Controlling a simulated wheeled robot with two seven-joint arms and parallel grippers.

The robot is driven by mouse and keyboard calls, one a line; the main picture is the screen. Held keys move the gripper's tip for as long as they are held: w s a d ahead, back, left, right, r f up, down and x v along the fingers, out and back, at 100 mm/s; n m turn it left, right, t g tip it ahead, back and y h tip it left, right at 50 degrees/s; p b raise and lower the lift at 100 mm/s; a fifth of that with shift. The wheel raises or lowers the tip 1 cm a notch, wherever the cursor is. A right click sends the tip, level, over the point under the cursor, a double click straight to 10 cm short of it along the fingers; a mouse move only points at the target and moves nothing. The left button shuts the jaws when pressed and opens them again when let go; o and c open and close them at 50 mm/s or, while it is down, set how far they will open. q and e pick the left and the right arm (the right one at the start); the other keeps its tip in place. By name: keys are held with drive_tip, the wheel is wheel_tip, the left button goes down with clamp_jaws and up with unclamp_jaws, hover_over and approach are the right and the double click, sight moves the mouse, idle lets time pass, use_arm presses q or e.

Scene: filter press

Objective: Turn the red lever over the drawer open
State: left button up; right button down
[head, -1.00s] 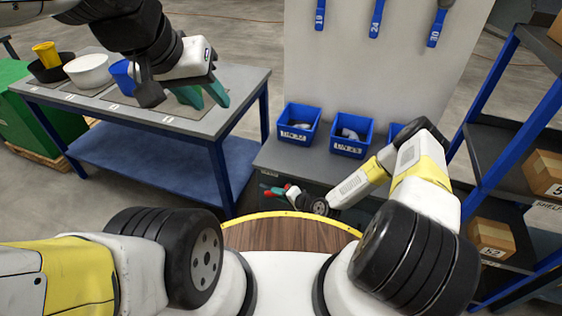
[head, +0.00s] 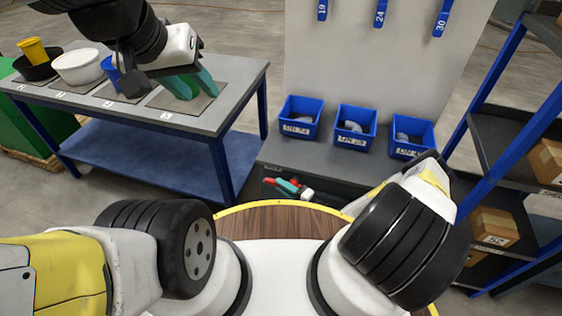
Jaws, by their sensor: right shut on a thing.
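The red lever (head: 268,181) shows as a small red piece on the dark front under the grey bench top, at the centre of the head view. My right gripper (head: 285,187) is there, its teal fingers shut on the lever and hiding most of it. The drawer below is mostly hidden behind the round wooden top and my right arm. My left gripper (head: 191,85) hangs over the grey table at the left, its two teal fingers apart, with nothing seen between them.
Blue bins (head: 355,124) with grey parts stand on the grey bench (head: 277,151). The grey table (head: 230,100) at left carries a white bowl (head: 82,68) and other containers. A blue-framed shelf (head: 490,125) with boxes stands at right. The wooden top (head: 280,222) lies in front.

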drive_tip(key=shift+w+d+r, duration=0.15)
drive_tip(key=shift+w+d, duration=0.15)
drive_tip(key=shift+w, duration=0.1)
drive_tip(key=c, duration=1.2)
unclamp_jaws()
drive_tip(key=shift+s+a, duration=0.1)
drive_tip(key=v, duration=0.8)
drive_tip(key=shift+a, duration=0.15)
